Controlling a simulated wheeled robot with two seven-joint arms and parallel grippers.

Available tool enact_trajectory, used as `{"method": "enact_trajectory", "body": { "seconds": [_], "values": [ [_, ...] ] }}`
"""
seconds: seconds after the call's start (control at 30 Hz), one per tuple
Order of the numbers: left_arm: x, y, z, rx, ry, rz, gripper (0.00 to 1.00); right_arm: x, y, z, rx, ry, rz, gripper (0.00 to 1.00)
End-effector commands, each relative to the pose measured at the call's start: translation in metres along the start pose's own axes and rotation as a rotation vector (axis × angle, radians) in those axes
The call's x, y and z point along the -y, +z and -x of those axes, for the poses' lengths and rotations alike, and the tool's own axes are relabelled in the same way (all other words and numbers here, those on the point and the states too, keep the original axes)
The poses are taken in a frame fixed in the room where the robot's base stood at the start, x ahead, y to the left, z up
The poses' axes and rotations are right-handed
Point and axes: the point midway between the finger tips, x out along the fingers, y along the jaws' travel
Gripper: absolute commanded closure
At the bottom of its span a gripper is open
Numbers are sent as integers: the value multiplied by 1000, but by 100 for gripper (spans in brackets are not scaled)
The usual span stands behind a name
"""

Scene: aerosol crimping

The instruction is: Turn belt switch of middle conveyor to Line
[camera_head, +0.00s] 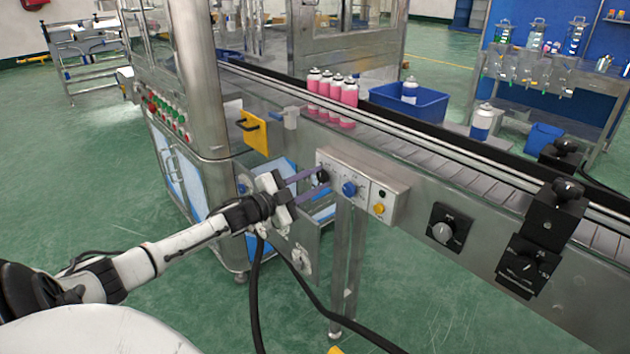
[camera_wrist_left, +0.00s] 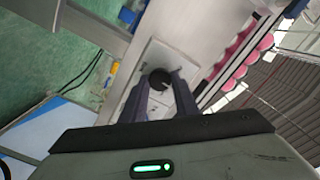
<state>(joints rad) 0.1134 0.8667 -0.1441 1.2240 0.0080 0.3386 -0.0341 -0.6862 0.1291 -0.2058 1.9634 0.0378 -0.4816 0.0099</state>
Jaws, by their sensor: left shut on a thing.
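The belt switch is a black round knob (camera_head: 323,176) at the left end of a grey control box (camera_head: 346,161) on the conveyor's (camera_head: 420,160) side. My left gripper (camera_head: 318,178) reaches it from the left, with its two fingers at the knob. In the left wrist view the black knob (camera_wrist_left: 158,78) sits between the fingertips (camera_wrist_left: 160,80), and the gripper is shut on it. The knob's markings are too small to read. A blue knob (camera_head: 349,188) is beside it on the same box. My right gripper is not in view.
A yellow button (camera_head: 379,209) is at the box's right end. Further right are a black dial (camera_head: 448,228) and black clamp blocks (camera_head: 540,240). Pink cans (camera_head: 332,92) and a blue bin (camera_head: 408,103) are on or by the belt. A yellow plate (camera_head: 254,132) juts out above my left gripper.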

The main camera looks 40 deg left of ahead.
Motion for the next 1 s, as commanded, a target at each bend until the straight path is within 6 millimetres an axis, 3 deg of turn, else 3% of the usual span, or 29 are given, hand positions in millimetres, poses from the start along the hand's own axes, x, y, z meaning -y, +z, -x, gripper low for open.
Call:
{"method": "enact_trajectory", "body": {
  "seconds": [0.13,0.17,0.27,0.67,1.0],
  "values": [
    [-1,0,0,-1,2,1,95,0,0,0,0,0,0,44],
    [-1,0,0,-1,2,1,69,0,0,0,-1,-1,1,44],
    [-1,0,0,-1,1,2,54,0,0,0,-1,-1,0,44],
    [0,0,5,1,1,3,54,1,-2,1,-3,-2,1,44],
    [-1,0,54,2,4,2,54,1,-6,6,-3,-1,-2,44]
  ]
}}
